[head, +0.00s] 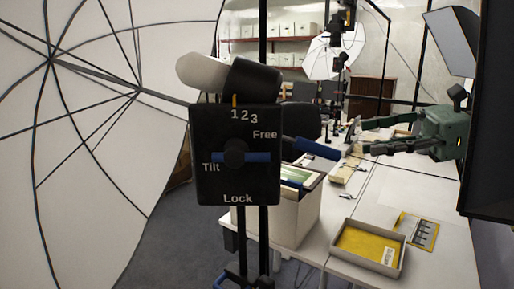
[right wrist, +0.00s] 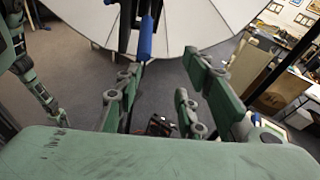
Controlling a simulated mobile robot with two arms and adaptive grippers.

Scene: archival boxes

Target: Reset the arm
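My right gripper (head: 366,137) comes in from the right in the head view, above the white table. Its dark fingers point left and are spread apart. A blue-tipped handle (right wrist: 145,38) of a stand shows beyond the fingertips. My left gripper cannot be made out in either view. A green arm part shows at the left edge of the right wrist view.
A black stand head (head: 237,185) marked Tilt and Lock stands close in front. A large white umbrella (head: 90,130) fills the left. The white table (head: 435,200) carries a yellow-lined tray (head: 335,240), an open box (head: 290,215) and a yellow tool card (head: 405,228).

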